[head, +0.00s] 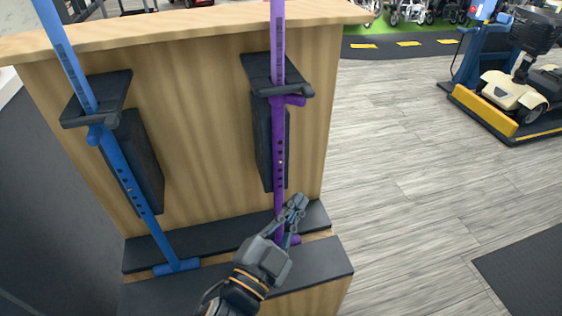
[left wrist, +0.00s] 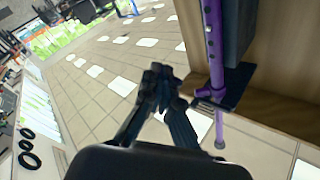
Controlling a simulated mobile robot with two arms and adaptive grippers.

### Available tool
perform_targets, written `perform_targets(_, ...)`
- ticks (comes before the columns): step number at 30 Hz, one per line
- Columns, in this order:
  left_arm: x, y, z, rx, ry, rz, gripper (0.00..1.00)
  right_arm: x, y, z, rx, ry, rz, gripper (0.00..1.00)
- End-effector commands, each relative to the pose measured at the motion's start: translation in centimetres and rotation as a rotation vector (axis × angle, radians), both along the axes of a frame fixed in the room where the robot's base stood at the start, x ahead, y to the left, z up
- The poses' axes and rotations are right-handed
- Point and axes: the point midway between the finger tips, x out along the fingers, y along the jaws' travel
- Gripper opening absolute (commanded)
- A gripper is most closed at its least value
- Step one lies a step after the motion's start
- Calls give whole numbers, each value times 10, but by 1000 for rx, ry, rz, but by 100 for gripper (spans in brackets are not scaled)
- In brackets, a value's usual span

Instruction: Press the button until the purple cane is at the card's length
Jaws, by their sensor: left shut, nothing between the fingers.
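The purple cane (head: 278,130) stands upright against the wooden stand, held by a black clip at the upper part. A row of holes runs down its shaft, and a small pale spot that may be the button (head: 280,162) shows among them. In the left wrist view the purple cane (left wrist: 214,60) is right of the fingers. My left gripper (head: 297,205) is shut and empty beside the cane's lower shaft, below the pale spot. Its fingers (left wrist: 162,88) look apart from the cane in the left wrist view. I cannot make out a card. My right gripper is not in view.
A blue cane (head: 130,185) leans in another clip at the left. The wooden stand (head: 205,120) has black pads and a black-topped ledge (head: 310,272). Open wood-look floor (head: 420,160) lies to the right, with a scooter (head: 515,95) on a yellow-edged platform beyond.

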Motion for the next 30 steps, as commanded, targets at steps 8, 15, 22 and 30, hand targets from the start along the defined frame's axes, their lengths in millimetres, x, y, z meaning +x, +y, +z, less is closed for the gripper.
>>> perform_targets(8,39,13,2,3,-4,2,0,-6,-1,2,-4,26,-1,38)
perform_targets(15,63,21,2,2,-1,2,0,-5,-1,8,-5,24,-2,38)
perform_targets(22,70,24,1,0,0,1,0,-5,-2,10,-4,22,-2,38)
perform_targets(30,70,24,1,0,0,1,0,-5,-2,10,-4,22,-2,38)
